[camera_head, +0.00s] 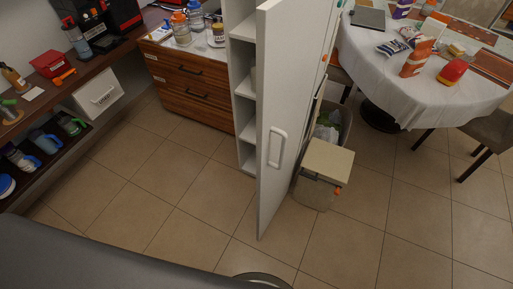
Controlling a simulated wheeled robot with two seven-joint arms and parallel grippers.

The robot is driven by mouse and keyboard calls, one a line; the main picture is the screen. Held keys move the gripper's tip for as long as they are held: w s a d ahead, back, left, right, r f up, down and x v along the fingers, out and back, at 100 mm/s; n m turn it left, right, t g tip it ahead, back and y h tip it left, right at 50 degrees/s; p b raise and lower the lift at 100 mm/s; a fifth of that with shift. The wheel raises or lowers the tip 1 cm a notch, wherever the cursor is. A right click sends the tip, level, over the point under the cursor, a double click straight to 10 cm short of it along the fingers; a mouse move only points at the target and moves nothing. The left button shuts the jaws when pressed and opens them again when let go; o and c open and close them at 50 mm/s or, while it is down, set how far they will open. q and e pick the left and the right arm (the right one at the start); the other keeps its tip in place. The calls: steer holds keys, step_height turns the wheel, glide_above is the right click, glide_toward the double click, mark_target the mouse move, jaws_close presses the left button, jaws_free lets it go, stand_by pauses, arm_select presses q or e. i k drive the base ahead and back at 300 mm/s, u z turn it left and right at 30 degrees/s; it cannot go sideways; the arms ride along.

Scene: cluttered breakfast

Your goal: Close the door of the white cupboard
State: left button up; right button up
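The tall white cupboard (242,26) stands at the upper middle of the head view, with its top cut off. Its door (290,85) stands open, swung out towards me, with its free edge nearest me. A white handle (277,146) is on the door's right-hand face, near the free edge. Open white shelves (246,88) show to the left of the door; they look mostly bare, and the door hides part of the inside. Neither of my grippers is in view.
A bin (315,193) with a beige lid stands close right of the door. Wooden drawers (190,80) are left of the cupboard, and a loaded shelf unit (60,90) runs along the left. A cloth-covered table (435,95) and chair (492,133) are right. Tiled floor (165,205) in front is clear.

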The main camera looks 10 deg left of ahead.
mark_target(290, 34)
steer(key=u, duration=2.25)
steer(key=k, duration=0.6)
steer(key=z, duration=2)
